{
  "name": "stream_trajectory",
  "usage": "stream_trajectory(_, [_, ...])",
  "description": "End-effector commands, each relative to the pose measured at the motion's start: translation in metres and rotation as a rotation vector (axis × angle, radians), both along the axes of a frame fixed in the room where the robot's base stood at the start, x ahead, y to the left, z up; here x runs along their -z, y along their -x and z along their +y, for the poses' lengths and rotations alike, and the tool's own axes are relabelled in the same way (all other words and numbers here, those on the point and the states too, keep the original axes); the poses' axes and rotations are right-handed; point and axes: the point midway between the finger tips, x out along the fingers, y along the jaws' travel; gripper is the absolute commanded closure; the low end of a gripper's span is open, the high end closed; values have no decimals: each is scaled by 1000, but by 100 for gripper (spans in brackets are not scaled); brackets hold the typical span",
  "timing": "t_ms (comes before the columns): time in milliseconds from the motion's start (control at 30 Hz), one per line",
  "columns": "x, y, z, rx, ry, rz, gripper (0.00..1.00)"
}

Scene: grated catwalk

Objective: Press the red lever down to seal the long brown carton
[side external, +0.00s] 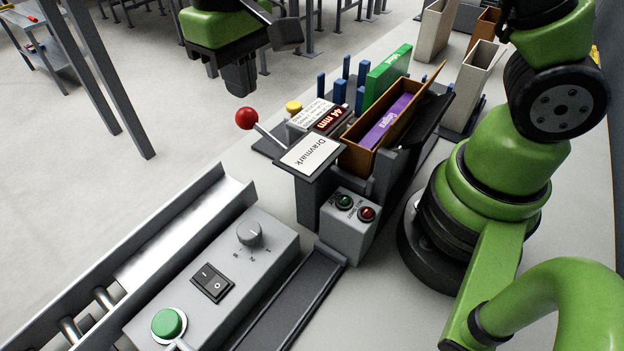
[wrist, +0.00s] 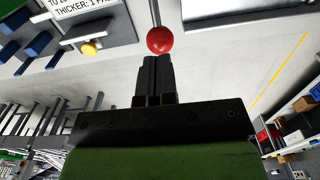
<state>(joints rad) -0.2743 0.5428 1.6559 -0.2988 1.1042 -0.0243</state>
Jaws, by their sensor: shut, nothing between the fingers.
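The red lever knob (side external: 247,118) sits on a thin metal arm at the near left of the sealing station, standing up and out at a slant. In the wrist view the red knob (wrist: 160,40) is just beyond my fingertips. My gripper (side external: 240,88) is shut and empty, pointing down above the knob, with a visible gap between them. The wrist view shows its two dark fingers (wrist: 154,62) together. The long brown carton (side external: 356,159) lies in the station with a flap raised on its right side. A purple item (side external: 390,122) lies inside it. The wrist view does not show the carton.
The station has a red-lit "44 mm" display (side external: 331,118), a yellow button (side external: 293,107) and a "Dravmark" plate (side external: 311,155). A green box (side external: 388,76) and blue posts stand behind. A grey control box (side external: 228,262) and metal chute (side external: 170,235) are in front.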

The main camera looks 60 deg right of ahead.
Motion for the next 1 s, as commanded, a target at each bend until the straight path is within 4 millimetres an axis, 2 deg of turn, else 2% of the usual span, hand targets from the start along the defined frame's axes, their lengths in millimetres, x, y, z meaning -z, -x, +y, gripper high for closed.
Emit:
stream_trajectory(467, [1, 0, 0, 0, 0, 0, 100])
stream_trajectory(1000, [19, 0, 0, 0, 0, 2, 100])
